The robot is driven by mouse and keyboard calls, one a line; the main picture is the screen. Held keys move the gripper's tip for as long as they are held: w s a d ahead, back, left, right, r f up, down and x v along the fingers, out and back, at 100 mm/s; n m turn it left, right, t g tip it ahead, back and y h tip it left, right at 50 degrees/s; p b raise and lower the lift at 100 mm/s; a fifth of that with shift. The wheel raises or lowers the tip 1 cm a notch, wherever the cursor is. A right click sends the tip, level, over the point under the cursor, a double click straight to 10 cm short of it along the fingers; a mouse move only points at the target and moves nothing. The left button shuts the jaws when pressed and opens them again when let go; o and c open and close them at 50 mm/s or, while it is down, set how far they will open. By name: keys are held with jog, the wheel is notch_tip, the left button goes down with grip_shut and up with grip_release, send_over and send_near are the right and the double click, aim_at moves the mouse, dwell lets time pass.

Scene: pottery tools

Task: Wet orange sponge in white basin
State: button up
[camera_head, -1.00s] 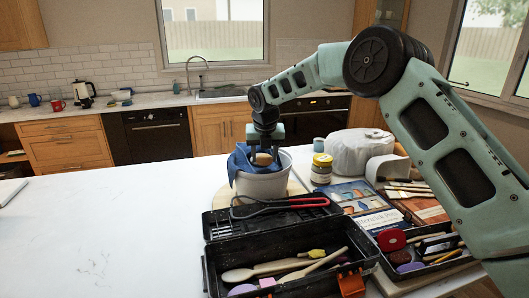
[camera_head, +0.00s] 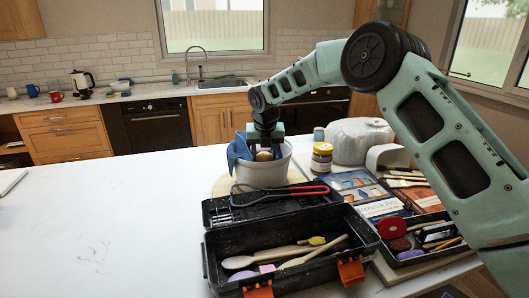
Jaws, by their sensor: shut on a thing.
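The white basin (camera_head: 263,174) stands on a round pale board (camera_head: 222,187) on the white counter. My gripper (camera_head: 265,152) points down into the basin's mouth. It is shut on the orange sponge (camera_head: 264,156), a small tan-orange lump that shows between the fingers. The sponge is now at about the rim's height, and its lower part is hidden by the front wall of the basin. A blue cloth (camera_head: 238,148) hangs over the left side of the rim. Any water inside the basin is out of sight.
An open black toolbox (camera_head: 290,235) with wooden tools stands in front of the basin, red-handled tongs (camera_head: 285,194) on its upper part. A yellow-lidded jar (camera_head: 322,158), books (camera_head: 362,195) and a tool tray (camera_head: 420,240) are at right.

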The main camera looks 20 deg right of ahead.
aim_at(265, 154)
jog(key=o, duration=0.4)
jog(key=shift+c, duration=0.2)
jog(key=shift+r+p, duration=0.25)
jog(key=shift+p, duration=0.3)
jog(key=c, duration=0.4)
notch_tip(265, 154, up, 7)
jog(key=p, duration=0.6)
jog(key=shift+p, duration=0.35)
